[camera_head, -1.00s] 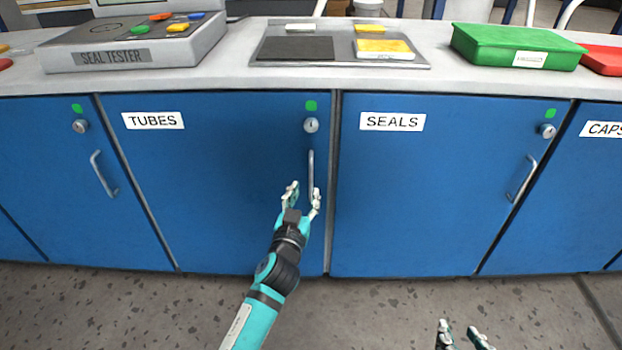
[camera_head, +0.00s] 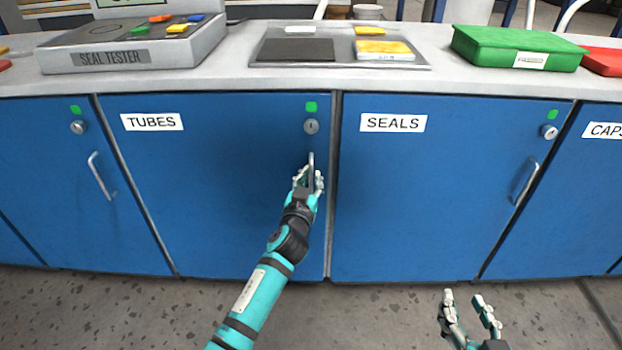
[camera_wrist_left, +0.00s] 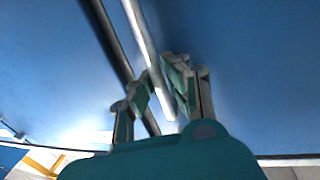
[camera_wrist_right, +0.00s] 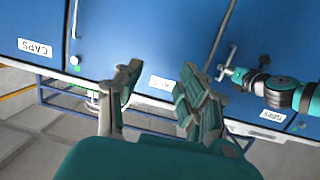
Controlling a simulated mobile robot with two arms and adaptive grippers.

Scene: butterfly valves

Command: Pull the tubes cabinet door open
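The tubes cabinet door (camera_head: 215,205) is blue, with a white TUBES label (camera_head: 152,122) at its top left. It looks flush with its neighbours. Its vertical metal handle (camera_head: 311,160) is near the right edge, below a round lock (camera_head: 311,127). My left gripper (camera_head: 309,179) is at the handle. In the left wrist view, the handle bar (camera_wrist_left: 141,30) runs between the fingers of the left gripper (camera_wrist_left: 156,75), which are closed in on it from both sides. My right gripper (camera_head: 467,298) is open and empty, low in front of the seals door; it also shows in the right wrist view (camera_wrist_right: 162,68).
The seals door (camera_head: 430,210) adjoins on the right, with its own handle (camera_head: 525,181). A counter above carries the seal tester (camera_head: 112,57), a grey tray (camera_head: 345,63) and a green box (camera_head: 490,45). The floor (camera_head: 130,310) in front looks clear.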

